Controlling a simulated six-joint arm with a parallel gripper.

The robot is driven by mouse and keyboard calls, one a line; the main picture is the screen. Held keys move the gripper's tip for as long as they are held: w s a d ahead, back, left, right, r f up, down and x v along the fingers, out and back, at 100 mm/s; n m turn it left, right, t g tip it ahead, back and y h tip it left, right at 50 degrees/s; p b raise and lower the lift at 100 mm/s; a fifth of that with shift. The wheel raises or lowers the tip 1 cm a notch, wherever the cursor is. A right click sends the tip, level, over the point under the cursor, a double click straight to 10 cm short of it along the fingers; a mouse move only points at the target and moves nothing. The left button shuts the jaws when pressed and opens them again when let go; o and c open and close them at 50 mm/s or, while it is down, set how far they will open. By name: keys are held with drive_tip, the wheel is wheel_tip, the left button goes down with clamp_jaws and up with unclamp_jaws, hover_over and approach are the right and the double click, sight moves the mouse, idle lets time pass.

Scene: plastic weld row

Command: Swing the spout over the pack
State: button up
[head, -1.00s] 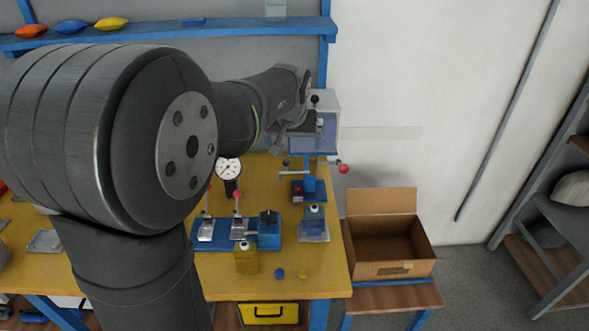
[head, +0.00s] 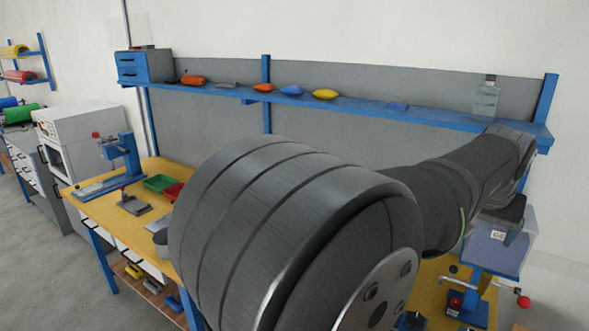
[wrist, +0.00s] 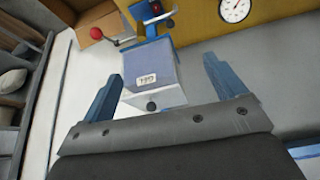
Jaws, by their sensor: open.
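A dispenser with a clear, bluish hopper (head: 497,247) and a small label stands at the lower right of the head view. Its hopper (wrist: 155,80) also shows in the wrist view, between and beyond my fingers. A red ball (head: 523,301) ends a thin metal bar on the dispenser. The ball (wrist: 97,33) also shows at the upper left of the wrist view. I cannot make out the spout for certain, and no pack is clearly visible below it. My gripper (wrist: 162,70) is open and empty, its two blue fingers apart.
A blue shelf (head: 370,106) with several coloured pouches runs along the back, with a clear bottle (head: 486,98) at its right. A dial gauge (wrist: 235,10) and a cardboard box (wrist: 100,22) show in the wrist view. My arm hides much of the yellow bench (head: 125,205).

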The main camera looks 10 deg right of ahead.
drive_tip(key=shift+f, duration=0.15)
drive_tip(key=c, duration=1.1)
drive_tip(key=f+g, duration=0.1)
drive_tip(key=f, duration=0.2)
drive_tip(key=f+g, duration=0.2)
drive_tip(key=f, duration=0.1)
drive_tip(key=w+f+g, duration=0.1)
drive_tip(key=f, duration=0.2)
drive_tip(key=shift+d+f+n+g, duration=0.25)
drive_tip(key=shift+n+g, duration=0.05)
drive_tip(key=shift+n, duration=0.1)
clamp_jaws()
wheel_tip(320, 180, down, 6)
drive_tip(key=w+n+g+h, duration=0.2)
drive_tip(key=g, duration=0.2)
drive_tip(key=w+a+f+n+h, duration=0.1)
drive_tip(key=w+f+n+h, duration=0.2)
drive_tip(key=w+h, duration=0.3)
drive_tip(key=w+a+f+n+h, duration=0.1)
drive_tip(key=w+f+n+h, duration=0.25)
drive_tip(key=w, duration=0.55)
drive_tip(key=r+x, duration=0.1)
drive_tip(key=x, duration=0.9)
drive_tip(key=shift+s+a+r+t+h, duration=0.25)
drive_tip(key=shift+s+a, duration=0.2)
drive_tip(key=shift+s, duration=0.25)
drive_tip(key=shift+s+a+r+t+h, duration=0.2)
drive_tip(key=shift+s+a, duration=0.25)
drive_tip(key=shift+s, duration=0.3)
